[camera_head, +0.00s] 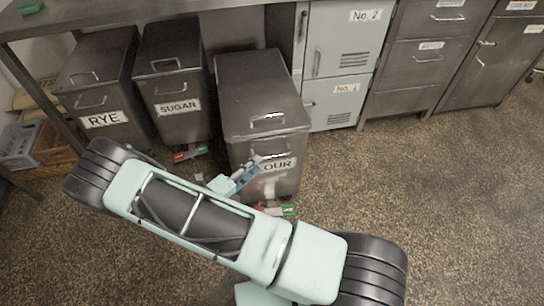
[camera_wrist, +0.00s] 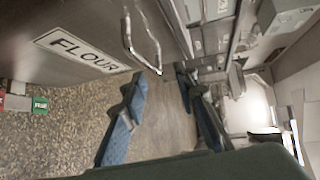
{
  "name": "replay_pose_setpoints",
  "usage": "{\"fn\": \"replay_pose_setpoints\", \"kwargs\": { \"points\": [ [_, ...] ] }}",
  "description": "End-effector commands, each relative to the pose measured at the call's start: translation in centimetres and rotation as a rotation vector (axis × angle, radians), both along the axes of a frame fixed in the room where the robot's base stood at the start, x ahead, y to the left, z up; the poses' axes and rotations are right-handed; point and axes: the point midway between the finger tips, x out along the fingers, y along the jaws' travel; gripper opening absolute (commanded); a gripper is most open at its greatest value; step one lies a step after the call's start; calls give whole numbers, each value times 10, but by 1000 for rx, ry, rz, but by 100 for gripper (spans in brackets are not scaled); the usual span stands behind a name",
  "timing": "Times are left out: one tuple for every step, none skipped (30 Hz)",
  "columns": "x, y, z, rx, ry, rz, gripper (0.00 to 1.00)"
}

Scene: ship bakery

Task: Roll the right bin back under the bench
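The right bin (camera_head: 262,90) is dark grey metal with a flour label, of which "OUR" shows in the head view. It stands further forward than the bins to its left, its front part out from under the bench (camera_head: 150,8). In the wrist view the bin (camera_wrist: 60,15) fills the upper left, with its full "FLOUR" label and a bar handle (camera_wrist: 140,40). My gripper (camera_wrist: 160,85) is open, its blue-padded fingers apart and nothing seen between them. In the head view my gripper (camera_head: 246,176) is at the bin's front, covering part of the label. I cannot tell whether it touches.
The rye bin (camera_head: 100,75) and sugar bin (camera_head: 172,75) stand under the bench on the left. Steel cabinets (camera_head: 335,60) stand close on the right. A red-and-green piece (camera_head: 285,210) is at the flour bin's foot. Crates (camera_head: 20,145) lie far left. The speckled floor at right is clear.

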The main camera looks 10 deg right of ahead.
Motion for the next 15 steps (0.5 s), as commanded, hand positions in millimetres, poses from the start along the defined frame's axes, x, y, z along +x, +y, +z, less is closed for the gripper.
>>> {"fn": "replay_pose_setpoints", "kwargs": {
  "points": [
    [-5, 0, -10, -43, 26, 25, 27],
    [-7, 1, -14, -64, 40, 37, 27],
    [-10, 1, -18, -88, 56, 51, 27],
    [-11, 1, -21, -104, 66, 61, 27],
    [-13, 1, -23, -119, 75, 69, 27],
    [-14, 1, -26, -135, 84, 78, 27],
    [-15, 2, -27, -144, 90, 84, 27],
    [-16, 2, -28, -151, 95, 88, 27],
    [-16, 1, -29, -158, 100, 92, 27],
    [-16, 0, -30, -162, 101, 93, 27],
    [-15, -1, -31, -164, 103, 94, 27],
    [-13, -3, -31, -166, 103, 94, 27],
    [-11, -6, -32, -167, 104, 94, 27],
    [-8, -8, -32, -167, 103, 94, 27],
    [-4, -13, -33, -167, 102, 94, 27]
  ]
}}
